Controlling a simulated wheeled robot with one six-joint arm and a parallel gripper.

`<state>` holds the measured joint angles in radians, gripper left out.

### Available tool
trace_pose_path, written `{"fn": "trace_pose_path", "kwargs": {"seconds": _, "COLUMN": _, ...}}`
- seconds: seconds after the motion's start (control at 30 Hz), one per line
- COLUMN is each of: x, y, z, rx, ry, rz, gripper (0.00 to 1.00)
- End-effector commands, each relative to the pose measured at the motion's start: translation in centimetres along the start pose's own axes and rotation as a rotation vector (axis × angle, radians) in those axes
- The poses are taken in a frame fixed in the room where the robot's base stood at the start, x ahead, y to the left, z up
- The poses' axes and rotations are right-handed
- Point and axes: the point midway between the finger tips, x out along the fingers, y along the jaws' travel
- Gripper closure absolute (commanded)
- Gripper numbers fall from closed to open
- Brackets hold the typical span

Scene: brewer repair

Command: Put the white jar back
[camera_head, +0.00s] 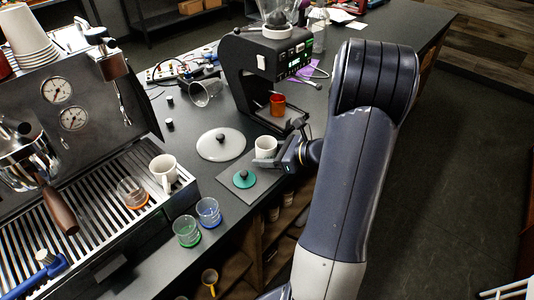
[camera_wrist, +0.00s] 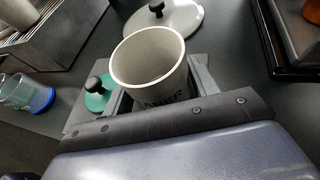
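The white jar (camera_head: 265,147) is lidless and roughly upright at the dark grey mat. In the wrist view, the jar (camera_wrist: 150,62) shows an empty-looking inside and dark lettering, partly hidden. My gripper (camera_head: 268,163) has its fingers on either side of the jar; in the wrist view, my gripper (camera_wrist: 162,85) frames it closely. Whether the fingers press on it, and whether its base rests on the mat, is not clear. A green lid with a black knob (camera_head: 244,179) lies on the mat (camera_head: 228,183) beside the jar. A pale lid with a black knob (camera_head: 221,144) lies behind.
A black grinder (camera_head: 268,70) with a red cup (camera_head: 277,104) stands behind. The espresso machine (camera_head: 110,110) fills the left, with a white mug (camera_head: 164,172) on its tray. Blue (camera_head: 208,211) and green (camera_head: 187,230) based glasses stand near the counter's front edge. Shelves are below.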

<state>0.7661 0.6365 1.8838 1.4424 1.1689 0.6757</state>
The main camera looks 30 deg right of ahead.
Motion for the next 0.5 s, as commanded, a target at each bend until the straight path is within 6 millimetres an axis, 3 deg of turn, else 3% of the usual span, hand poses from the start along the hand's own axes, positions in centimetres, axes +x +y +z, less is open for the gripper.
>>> {"fn": "trace_pose_path", "kwargs": {"seconds": 0.2, "x": -0.02, "y": 0.0, "z": 0.04, "rx": 0.0, "ry": 0.0, "rz": 0.0, "gripper": 0.27}}
{"fn": "trace_pose_path", "kwargs": {"seconds": 0.5, "x": -0.15, "y": 0.0, "z": 0.37, "rx": 0.0, "ry": 0.0, "rz": 0.0, "gripper": 0.27}}
